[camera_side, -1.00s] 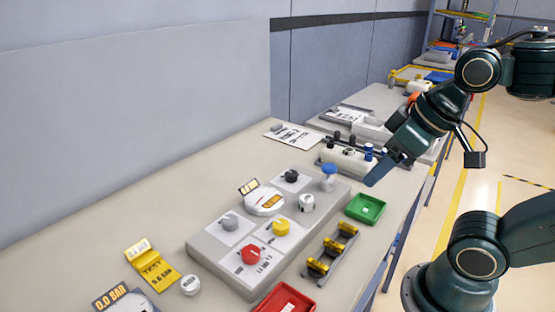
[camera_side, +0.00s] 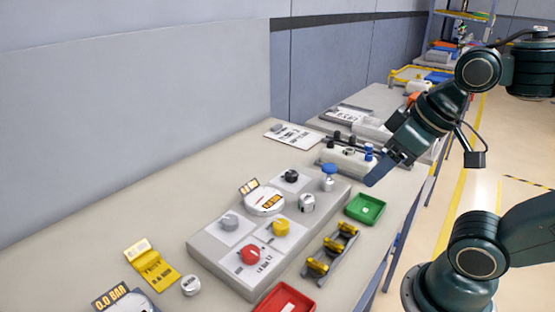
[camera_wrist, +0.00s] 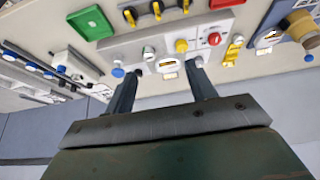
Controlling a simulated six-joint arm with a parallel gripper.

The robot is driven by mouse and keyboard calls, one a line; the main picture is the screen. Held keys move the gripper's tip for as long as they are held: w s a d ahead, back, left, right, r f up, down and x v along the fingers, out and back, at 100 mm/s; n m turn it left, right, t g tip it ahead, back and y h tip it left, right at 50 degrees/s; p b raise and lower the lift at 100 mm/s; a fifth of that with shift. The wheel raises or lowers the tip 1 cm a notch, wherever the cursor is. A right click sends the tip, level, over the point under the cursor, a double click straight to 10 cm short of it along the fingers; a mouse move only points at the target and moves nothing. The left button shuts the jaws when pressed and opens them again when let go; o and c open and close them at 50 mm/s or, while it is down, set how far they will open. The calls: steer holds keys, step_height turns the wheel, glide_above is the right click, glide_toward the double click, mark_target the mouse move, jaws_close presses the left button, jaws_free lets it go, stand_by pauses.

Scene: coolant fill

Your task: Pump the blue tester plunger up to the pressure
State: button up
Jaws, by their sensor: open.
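The blue-capped plunger (camera_side: 329,170) stands upright on a grey stem at the far right end of the grey panel (camera_side: 215,262). A blue cap, apparently the same one, shows in the wrist view (camera_wrist: 118,72) left of the near finger.
The panel carries red (camera_side: 250,254), yellow (camera_side: 280,228), grey and black knobs. A green tray (camera_side: 365,209), yellow clamps (camera_side: 332,250) and a red tray (camera_side: 285,300) line the front. A yellow sign (camera_side: 152,266) and a "0.0 BAR" display (camera_side: 112,297) stand at left. A white valve block (camera_side: 345,162) lies behind.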

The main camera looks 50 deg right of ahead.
steer(key=shift+w+r, duration=0.15)
steer(key=c, duration=1.1)
steer(key=shift+w+d+r+m, duration=0.25)
steer(key=shift+w+m, duration=0.15)
steer(key=shift+m, duration=0.1)
jaws_close()
steer(key=w+d+r+m+g, duration=0.1)
steer(key=w+d+m+g, duration=0.4)
steer(key=w+d+m, duration=1)
steer(key=shift+w+r+m+g, duration=0.35)
steer(key=shift+w+m, duration=0.35)
steer(key=shift+m, duration=0.3)
